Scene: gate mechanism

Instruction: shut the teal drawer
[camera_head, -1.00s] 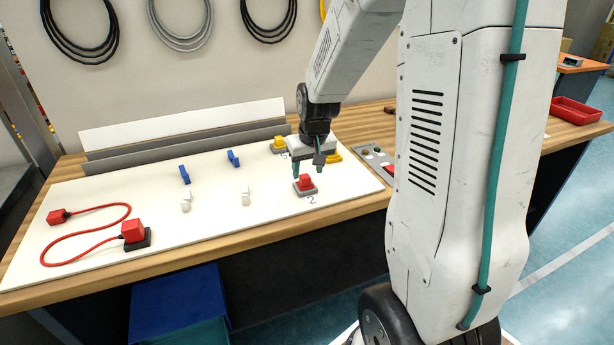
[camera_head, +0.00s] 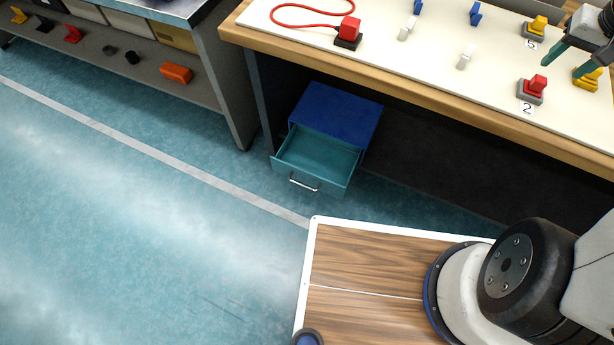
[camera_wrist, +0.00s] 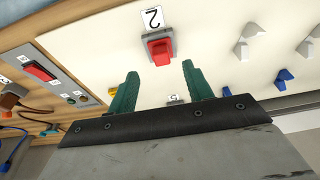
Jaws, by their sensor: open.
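The teal drawer (camera_head: 317,158) is pulled out of a blue cabinet (camera_head: 336,112) that stands on the floor under the workbench. It looks empty, and its front carries a silver bar handle (camera_head: 304,183). My gripper (camera_head: 577,60) is at the upper right of the head view, over the white board and far from the drawer. In the wrist view its two green fingers (camera_wrist: 157,88) are spread apart with nothing held between them. The drawer is not in the wrist view.
The workbench's wooden edge (camera_head: 400,93) overhangs the cabinet. On the white board are a red plug block (camera_head: 349,30), switches and buttons. A metal shelf unit (camera_head: 222,75) stands left of the cabinet. The blue floor (camera_head: 170,220) before the drawer is clear, with my base near it.

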